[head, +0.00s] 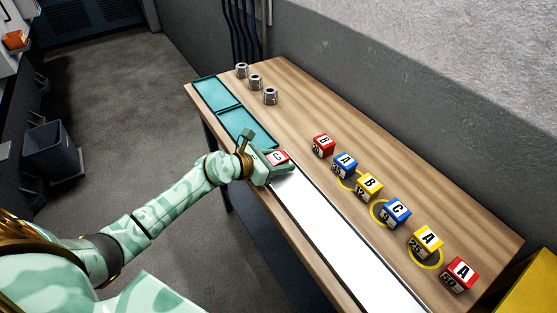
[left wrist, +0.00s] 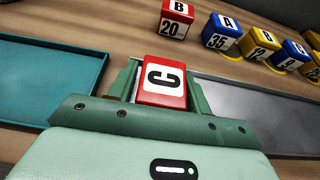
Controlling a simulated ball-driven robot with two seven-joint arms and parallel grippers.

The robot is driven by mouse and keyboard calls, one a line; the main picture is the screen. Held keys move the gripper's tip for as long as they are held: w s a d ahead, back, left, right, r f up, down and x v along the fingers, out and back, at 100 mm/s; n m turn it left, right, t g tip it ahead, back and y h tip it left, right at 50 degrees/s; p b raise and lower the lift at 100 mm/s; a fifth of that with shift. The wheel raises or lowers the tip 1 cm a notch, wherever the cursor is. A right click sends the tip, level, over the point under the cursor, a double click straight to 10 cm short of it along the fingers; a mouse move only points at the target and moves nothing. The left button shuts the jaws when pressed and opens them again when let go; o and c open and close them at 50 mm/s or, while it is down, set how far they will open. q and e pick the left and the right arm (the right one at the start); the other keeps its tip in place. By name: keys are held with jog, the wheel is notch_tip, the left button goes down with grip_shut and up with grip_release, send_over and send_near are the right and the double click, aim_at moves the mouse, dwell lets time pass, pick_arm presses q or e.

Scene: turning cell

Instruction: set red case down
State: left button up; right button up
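The red case (head: 278,157) has a white top marked C. It also shows in the left wrist view (left wrist: 162,82). My left gripper (left wrist: 163,88) has one finger on each side of it and is shut on it. In the head view my left gripper (head: 270,170) is at the table's near side, between the near teal tray and the white strip. Whether the case's underside touches anything is hidden. My right gripper is not in view.
On the wooden table (head: 300,105) are two teal trays (head: 213,93), a long white strip (head: 335,235) and several metal parts (head: 255,82) at the far end. A row of lettered red, blue and yellow cases (head: 369,186) stands along the right, some by yellow rings. The strip is bare.

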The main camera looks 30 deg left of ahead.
pick_arm(q)
jog(key=shift+r, duration=0.25)
jog(key=p+v, duration=0.2)
jog(key=v, duration=1)
